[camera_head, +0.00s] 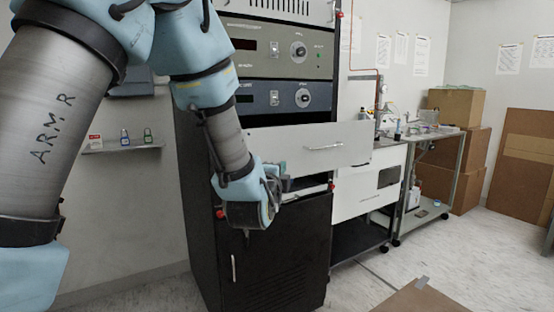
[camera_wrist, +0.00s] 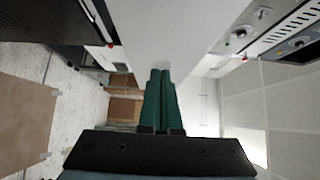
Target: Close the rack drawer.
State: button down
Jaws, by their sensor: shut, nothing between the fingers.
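The rack drawer (camera_head: 290,150) has a plain light-grey front with a bar handle (camera_head: 323,147). It stands out from the black rack, below the two instrument panels. My gripper (camera_head: 284,180) is just below the left half of the drawer front in the head view. In the wrist view its green fingers (camera_wrist: 160,75) are together and hold nothing. A pale flat panel, seemingly the drawer front (camera_wrist: 165,30), fills the upper middle there, and the fingertips overlap its near edge. I cannot tell whether they touch it. The handle is not clear in the wrist view.
The rack's black lower door (camera_head: 270,255) is below my gripper. A white bench unit (camera_head: 365,190) and a cart (camera_head: 430,190) stand to the right, with cardboard boxes (camera_head: 455,107) behind. A brown board (camera_head: 425,300) lies on the floor in front.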

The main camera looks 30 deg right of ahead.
aim_at(279, 158)
jog(key=w, duration=0.1)
jog(key=w+d+p, duration=0.1)
jog(key=w, duration=0.1)
jog(key=w+d, duration=0.1)
jog(key=w, duration=0.1)
jog(key=shift+p, duration=0.4)
jog(key=shift+w+d, duration=0.1)
jog(key=shift+w, duration=0.35)
jog(key=w+b, duration=0.2)
jog(key=w, duration=0.5)
jog(key=w+b, duration=0.2)
jog(key=w, duration=0.6)
jog(key=w+d+b, duration=0.1)
jog(key=w+b, duration=0.1)
jog(key=w, duration=0.6)
jog(key=shift+d, duration=0.1)
jog(key=shift+w, duration=0.85)
jog(key=shift+w+r, duration=0.15)
jog(key=shift+b, duration=0.35)
